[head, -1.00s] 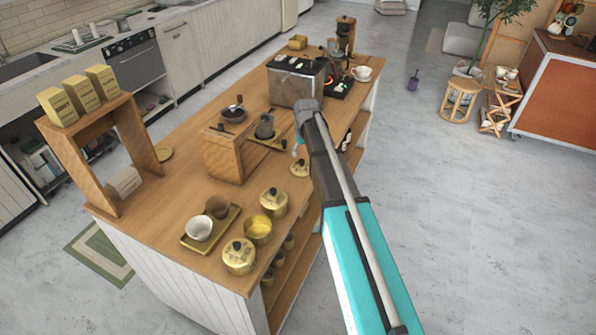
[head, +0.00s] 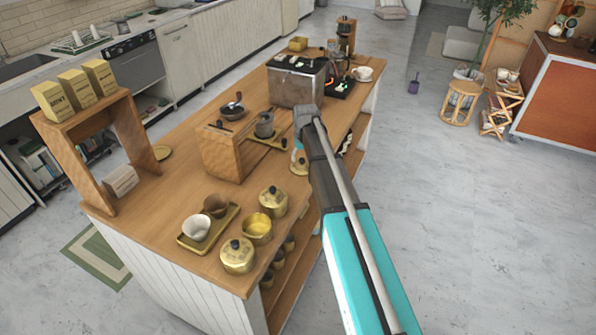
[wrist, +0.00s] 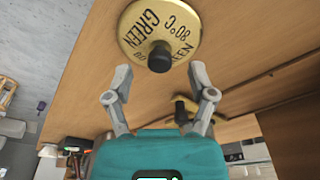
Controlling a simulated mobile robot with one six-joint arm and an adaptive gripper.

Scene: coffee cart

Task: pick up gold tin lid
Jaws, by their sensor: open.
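The gold tin lid (wrist: 135,25) is a round disc with "GREEN 80°C" lettering and a black knob (wrist: 160,57). In the wrist view it lies on the wooden top, with the knob just beyond and between my fingertips. My gripper (wrist: 158,76) is open and empty. In the head view, the lid (head: 299,169) lies near the counter's right edge, partly hidden by my gripper (head: 298,155) above it. An open gold tin (head: 257,229) stands nearer the front, apart from the lid.
Two lidded gold tins (head: 273,202) (head: 237,256) flank the open tin. A tray (head: 191,244) holds two cups. A wooden box (head: 220,155) stands left of my gripper, and a metal machine (head: 296,83) is behind it. The counter's right edge is close to the lid.

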